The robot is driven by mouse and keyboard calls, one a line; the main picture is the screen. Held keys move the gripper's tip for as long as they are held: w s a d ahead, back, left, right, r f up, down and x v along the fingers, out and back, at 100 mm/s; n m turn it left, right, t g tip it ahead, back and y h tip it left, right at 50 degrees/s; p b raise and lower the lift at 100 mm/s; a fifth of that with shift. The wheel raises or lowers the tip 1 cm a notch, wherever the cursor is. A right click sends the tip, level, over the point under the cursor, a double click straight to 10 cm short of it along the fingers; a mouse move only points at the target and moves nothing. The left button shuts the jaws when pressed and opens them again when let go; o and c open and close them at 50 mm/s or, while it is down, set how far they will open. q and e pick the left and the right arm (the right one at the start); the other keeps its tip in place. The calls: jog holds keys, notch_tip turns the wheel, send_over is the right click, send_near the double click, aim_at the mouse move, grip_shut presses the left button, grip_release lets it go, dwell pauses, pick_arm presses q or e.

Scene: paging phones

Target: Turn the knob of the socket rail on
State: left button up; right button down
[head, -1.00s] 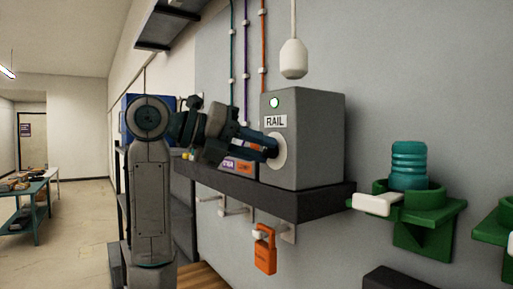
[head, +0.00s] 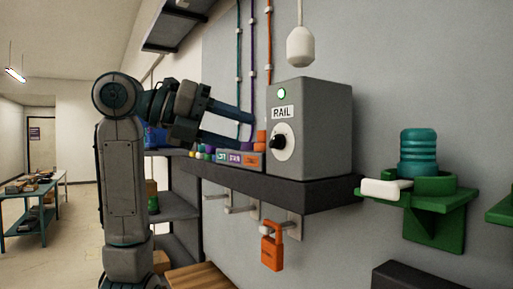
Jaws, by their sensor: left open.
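The grey socket rail box (head: 330,125) with a "RAIL" label stands on a dark shelf. A small round lamp on its front glows green-white. Below the label is a black knob (head: 276,142) on a pale round dial. My left gripper (head: 247,130) is open and empty, to the left of the knob and apart from it. Its two fingers point toward the box, one higher and one lower. The knob shows clear of the fingers. The knob's exact pointing direction is too small to tell. My right gripper is not in view.
A strip of labelled switches (head: 240,159) sits on the dark shelf (head: 290,195) left of the box. An orange padlock (head: 271,250) hangs below. A white pendant (head: 300,45) hangs above. A teal ribbed object (head: 419,152) stands in a green bracket (head: 437,222) at right.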

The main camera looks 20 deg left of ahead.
pick_arm(q)
jog(key=b+v, duration=0.1)
jog(key=v, duration=0.3)
jog(key=shift+s+a+r, duration=0.1)
jog(key=shift+s+a, duration=0.05)
jog(key=shift+s, duration=0.05)
dwell(0.3)
